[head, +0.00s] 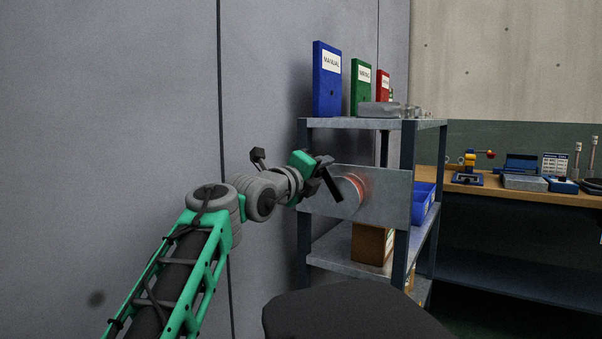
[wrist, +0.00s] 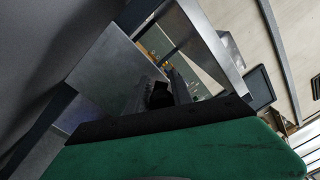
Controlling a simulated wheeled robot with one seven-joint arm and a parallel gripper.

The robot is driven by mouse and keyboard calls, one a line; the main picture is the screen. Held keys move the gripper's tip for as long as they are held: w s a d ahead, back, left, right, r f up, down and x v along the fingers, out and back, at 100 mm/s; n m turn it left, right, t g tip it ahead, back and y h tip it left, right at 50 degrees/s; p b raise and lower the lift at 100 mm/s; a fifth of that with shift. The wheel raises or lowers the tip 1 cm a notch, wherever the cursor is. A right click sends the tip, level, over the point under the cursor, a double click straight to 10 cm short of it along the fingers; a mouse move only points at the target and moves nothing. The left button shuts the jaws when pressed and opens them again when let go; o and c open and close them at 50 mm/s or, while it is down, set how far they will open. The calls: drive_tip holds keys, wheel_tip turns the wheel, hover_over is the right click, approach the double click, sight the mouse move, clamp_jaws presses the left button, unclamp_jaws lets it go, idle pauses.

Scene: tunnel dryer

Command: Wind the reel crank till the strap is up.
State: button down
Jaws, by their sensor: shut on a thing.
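The reel (head: 354,190) is a round, reddish drum on a grey metal plate (head: 392,192) fixed to the side of a shelf rack. My gripper (head: 326,166) is in front of the reel, at its upper left. It is shut on the dark crank handle, which is mostly hidden by the fingers; a dark bar slants down to the reel there. In the wrist view my dark fingers (wrist: 160,92) close on a small black piece, with the plate (wrist: 106,66) behind at the left. I cannot make out a hanging strap end.
The rack's top shelf (head: 345,123) holds blue, green and red binders (head: 327,80) and a grey metal box. A blue bin (head: 423,203) and a cardboard box (head: 370,243) sit lower. A workbench (head: 468,187) with tools is at the right. A grey wall stands close at the left.

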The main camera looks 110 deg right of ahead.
drive_tip(key=shift+s+a, duration=0.25)
drive_tip(key=c, duration=1.3)
unclamp_jaws()
drive_tip(key=shift+s, duration=0.1)
drive_tip(key=shift+o, duration=0.7)
drive_tip(key=shift+w+d, duration=0.1)
drive_tip(key=shift+w, duration=0.15)
drive_tip(key=shift+w+a, duration=0.2)
drive_tip(key=shift+w, duration=0.1)
drive_tip(key=v, duration=0.7)
drive_tip(key=shift+a, duration=0.1)
